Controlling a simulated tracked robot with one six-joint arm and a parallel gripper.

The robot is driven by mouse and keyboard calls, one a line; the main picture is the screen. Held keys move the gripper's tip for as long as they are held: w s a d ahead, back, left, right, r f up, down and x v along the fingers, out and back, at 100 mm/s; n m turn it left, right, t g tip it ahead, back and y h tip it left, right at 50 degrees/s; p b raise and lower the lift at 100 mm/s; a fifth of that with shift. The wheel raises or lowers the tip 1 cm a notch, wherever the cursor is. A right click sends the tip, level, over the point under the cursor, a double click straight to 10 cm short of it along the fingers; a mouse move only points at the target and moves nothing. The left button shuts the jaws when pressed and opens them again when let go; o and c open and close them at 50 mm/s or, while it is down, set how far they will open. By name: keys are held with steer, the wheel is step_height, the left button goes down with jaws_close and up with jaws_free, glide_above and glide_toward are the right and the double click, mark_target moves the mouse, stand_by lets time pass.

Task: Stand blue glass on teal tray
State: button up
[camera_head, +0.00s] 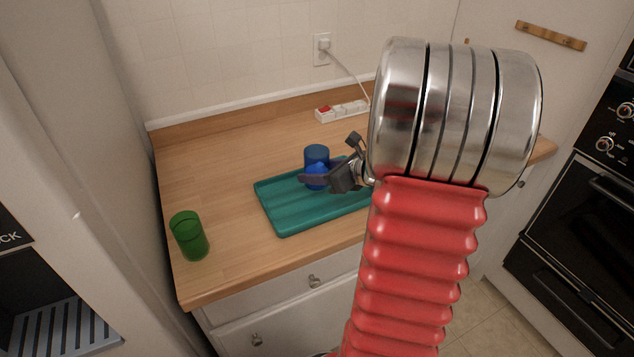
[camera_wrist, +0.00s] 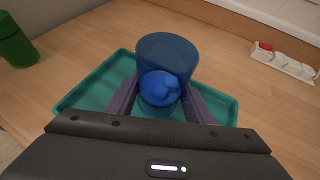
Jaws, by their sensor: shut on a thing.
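The blue glass (camera_head: 316,155) is upright at the teal tray (camera_head: 290,215), over its back part. In the wrist view the blue glass (camera_wrist: 168,52) stands between the two fingers, with a brighter blue lump showing in or through it. My gripper (camera_head: 326,176) is shut on the glass from the right side. The teal tray (camera_wrist: 91,89) shows around and behind the glass in the wrist view. The bottom of the glass is partly hidden by the fingers, so I cannot tell whether it touches the tray. My arm hides the tray's right end.
A green glass (camera_head: 189,236) stands on the wooden counter (camera_head: 220,180) left of the tray. A white power strip (camera_head: 342,111) lies at the back near the wall, its cord running to an outlet (camera_head: 322,48). The counter left of the tray is mostly clear.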

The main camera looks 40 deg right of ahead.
steer(key=shift+f, duration=1.85)
steer(key=shift+f, duration=0.1)
steer(key=o, duration=1.2)
steer(key=shift+s+r, duration=0.3)
steer(key=v, duration=1.1)
steer(key=shift+s+d, duration=0.1)
steer(key=shift+s, duration=0.05)
